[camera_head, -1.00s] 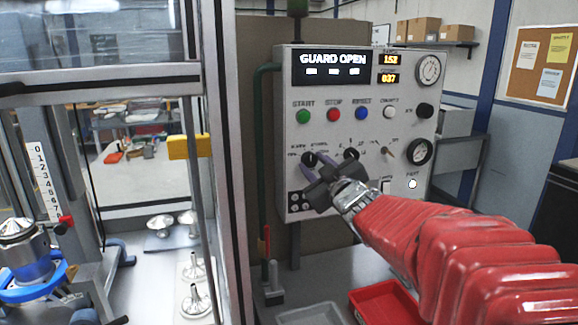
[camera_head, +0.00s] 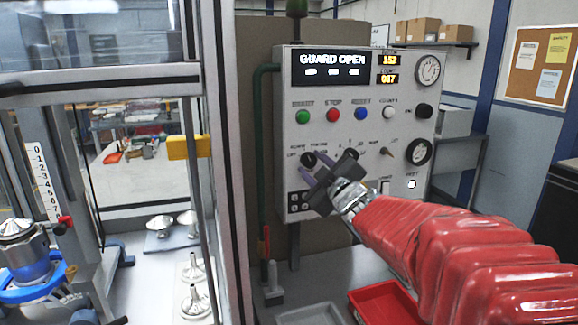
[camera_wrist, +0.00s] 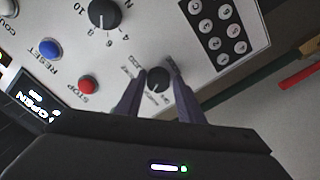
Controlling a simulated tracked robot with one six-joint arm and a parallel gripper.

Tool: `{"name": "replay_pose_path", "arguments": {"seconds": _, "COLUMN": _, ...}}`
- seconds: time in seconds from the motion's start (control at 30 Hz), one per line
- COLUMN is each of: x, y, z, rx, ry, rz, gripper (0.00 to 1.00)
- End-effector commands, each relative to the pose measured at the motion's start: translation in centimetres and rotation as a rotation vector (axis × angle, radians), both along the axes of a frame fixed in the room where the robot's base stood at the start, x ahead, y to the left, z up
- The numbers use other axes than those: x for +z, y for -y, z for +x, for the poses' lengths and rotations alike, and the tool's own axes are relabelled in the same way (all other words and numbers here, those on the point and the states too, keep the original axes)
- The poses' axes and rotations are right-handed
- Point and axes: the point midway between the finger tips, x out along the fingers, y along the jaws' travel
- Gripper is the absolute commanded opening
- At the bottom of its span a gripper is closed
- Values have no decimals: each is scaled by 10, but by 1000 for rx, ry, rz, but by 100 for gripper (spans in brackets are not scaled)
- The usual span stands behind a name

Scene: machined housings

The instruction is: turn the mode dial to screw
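The control panel (camera_head: 370,120) stands upright at the centre of the head view. Its left black dial (camera_head: 308,158) has small word labels around it, too blurred to read fully. It is the mode dial, and it also shows in the wrist view (camera_wrist: 158,80) with a white pointer line. My gripper (camera_head: 315,164) reaches it from the lower right. In the wrist view my gripper (camera_wrist: 157,72) has its two purple fingers apart, one on either side of the dial. I cannot tell whether they touch it.
A second dial with numbers (camera_wrist: 104,14) sits beside the mode dial. A keypad (camera_wrist: 222,30) and a red stop button (camera_wrist: 88,84) are close by. The green pipe (camera_head: 259,150) and the guard frame (camera_head: 215,150) stand left of the panel. A red tray (camera_head: 385,303) lies below.

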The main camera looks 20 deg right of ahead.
Motion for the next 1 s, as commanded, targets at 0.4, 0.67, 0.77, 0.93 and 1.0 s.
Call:
{"name": "replay_pose_path", "arguments": {"seconds": 0.4, "x": 1, "y": 1, "z": 0, "rx": -1, "ry": 1, "rz": 1, "gripper": 48}}
{"name": "replay_pose_path", "arguments": {"seconds": 0.67, "x": 2, "y": 1, "z": -10, "rx": -2, "ry": 2, "rz": 2, "gripper": 48}}
{"name": "replay_pose_path", "arguments": {"seconds": 0.77, "x": 2, "y": 1, "z": -20, "rx": -2, "ry": 4, "rz": 0, "gripper": 48}}
{"name": "replay_pose_path", "arguments": {"seconds": 0.93, "x": 2, "y": 1, "z": -41, "rx": -2, "ry": 4, "rz": -1, "gripper": 48}}
{"name": "replay_pose_path", "arguments": {"seconds": 1.0, "x": 2, "y": 1, "z": -49, "rx": -4, "ry": 4, "rz": 1, "gripper": 48}}
